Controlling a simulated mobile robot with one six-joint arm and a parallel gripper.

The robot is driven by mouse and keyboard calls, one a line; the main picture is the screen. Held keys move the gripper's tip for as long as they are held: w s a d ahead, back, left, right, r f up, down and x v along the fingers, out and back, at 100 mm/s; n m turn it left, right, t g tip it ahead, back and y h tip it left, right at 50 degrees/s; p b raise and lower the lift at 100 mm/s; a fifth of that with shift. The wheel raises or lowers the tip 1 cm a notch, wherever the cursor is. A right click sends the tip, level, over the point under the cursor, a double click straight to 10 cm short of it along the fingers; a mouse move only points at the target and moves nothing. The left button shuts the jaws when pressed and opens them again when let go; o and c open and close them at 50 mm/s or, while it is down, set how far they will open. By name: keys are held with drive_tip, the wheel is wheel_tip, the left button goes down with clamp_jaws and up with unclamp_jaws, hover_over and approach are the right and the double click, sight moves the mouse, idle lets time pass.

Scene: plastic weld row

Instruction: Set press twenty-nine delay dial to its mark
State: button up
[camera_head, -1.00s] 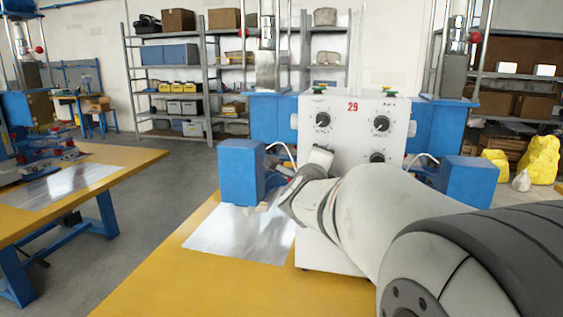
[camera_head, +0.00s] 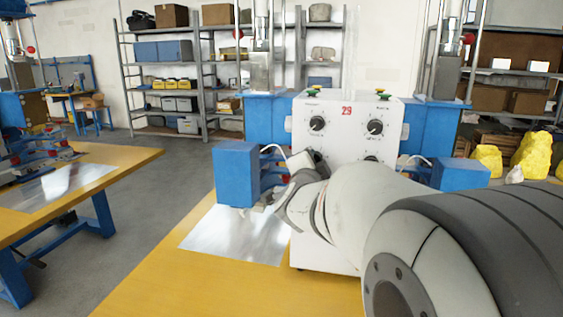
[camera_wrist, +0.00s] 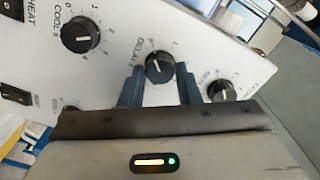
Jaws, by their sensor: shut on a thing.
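The delay dial (camera_wrist: 160,68) is a round black knob with a white pointer line on the white panel, seen in the wrist view. Its pointer line points roughly up in that view, slightly left. My gripper (camera_wrist: 160,84) has its two blue-grey fingers on either side of the dial, shut on it. I cannot make out a separate target mark on the scale. In the head view, press twenty-nine's white control box (camera_head: 347,135) carries a red 29. My wrist hides the gripper tips and the dial there.
A cool dial (camera_wrist: 80,37) sits left of the delay dial, and another black dial (camera_wrist: 221,91) sits close to its right. Black switches (camera_wrist: 16,94) are at the panel's left. Blue press housings (camera_head: 237,172) flank the box above a yellow table (camera_head: 150,290).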

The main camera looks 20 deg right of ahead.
drive_tip(key=shift+r+n, duration=0.15)
drive_tip(key=shift+n, duration=0.25)
drive_tip(key=o, duration=1)
drive_tip(key=shift+w, duration=0.1)
drive_tip(key=shift+c, duration=0.2)
drive_tip(key=v, duration=0.7)
drive_tip(key=shift+s+a, duration=0.2)
drive_tip(key=shift+s, duration=0.15)
